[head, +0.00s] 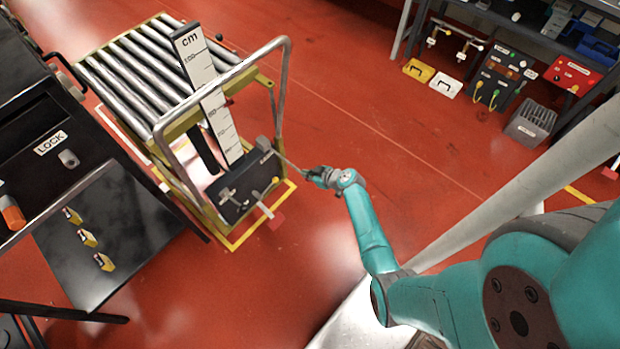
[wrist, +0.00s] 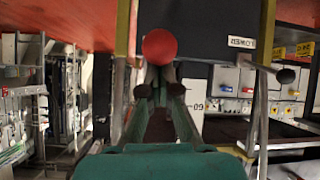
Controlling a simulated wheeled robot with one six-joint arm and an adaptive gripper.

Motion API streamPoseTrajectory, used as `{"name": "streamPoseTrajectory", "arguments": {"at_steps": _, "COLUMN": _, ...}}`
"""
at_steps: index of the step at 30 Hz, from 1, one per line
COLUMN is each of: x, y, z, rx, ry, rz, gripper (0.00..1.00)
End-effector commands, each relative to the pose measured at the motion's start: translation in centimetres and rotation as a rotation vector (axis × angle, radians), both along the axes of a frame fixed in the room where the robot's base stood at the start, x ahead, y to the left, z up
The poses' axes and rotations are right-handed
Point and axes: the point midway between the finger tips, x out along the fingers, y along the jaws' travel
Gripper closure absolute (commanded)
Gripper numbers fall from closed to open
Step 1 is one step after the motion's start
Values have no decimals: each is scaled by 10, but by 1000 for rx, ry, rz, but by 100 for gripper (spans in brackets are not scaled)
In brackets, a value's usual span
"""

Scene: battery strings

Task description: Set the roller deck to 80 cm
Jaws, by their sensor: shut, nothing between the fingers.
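The roller deck (head: 165,60) is a yellow-framed lift cart with steel rollers, at left in the head view. An upright white cm scale (head: 222,120) stands at its near end; I cannot read the set height. My gripper (head: 318,176) is to the right of the box, near the end of a thin rod (head: 291,161). In the wrist view my gripper (wrist: 159,88) is shut and empty, with a round red knob (wrist: 159,46) just beyond its fingertips. A LOWER label (wrist: 242,42) shows there; contact is unclear.
A black cabinet marked LOCK (head: 50,143) stands at left, with a dark shelf (head: 105,235) holding small yellow-labelled items. A bench with boxes and tools (head: 500,75) is at upper right. The red floor between is clear.

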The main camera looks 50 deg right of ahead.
Motion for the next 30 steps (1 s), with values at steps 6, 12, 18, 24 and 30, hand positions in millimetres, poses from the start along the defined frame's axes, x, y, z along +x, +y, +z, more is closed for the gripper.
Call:
{"name": "streamPoseTrajectory", "arguments": {"at_steps": 6, "x": -6, "y": -5, "z": 19, "rx": -2, "ry": -11, "rz": -2, "gripper": 100}}
{"name": "streamPoseTrajectory", "arguments": {"at_steps": 12, "x": -42, "y": -9, "z": 25, "rx": -2, "ry": -12, "rz": -2, "gripper": 100}}
{"name": "streamPoseTrajectory", "arguments": {"at_steps": 18, "x": -68, "y": -12, "z": 30, "rx": -3, "ry": -16, "rz": -1, "gripper": 100}}
{"name": "streamPoseTrajectory", "arguments": {"at_steps": 24, "x": -79, "y": -12, "z": 32, "rx": -3, "ry": -17, "rz": 2, "gripper": 100}}
{"name": "streamPoseTrajectory", "arguments": {"at_steps": 30, "x": -79, "y": -12, "z": 33, "rx": -4, "ry": -18, "rz": 3, "gripper": 100}}
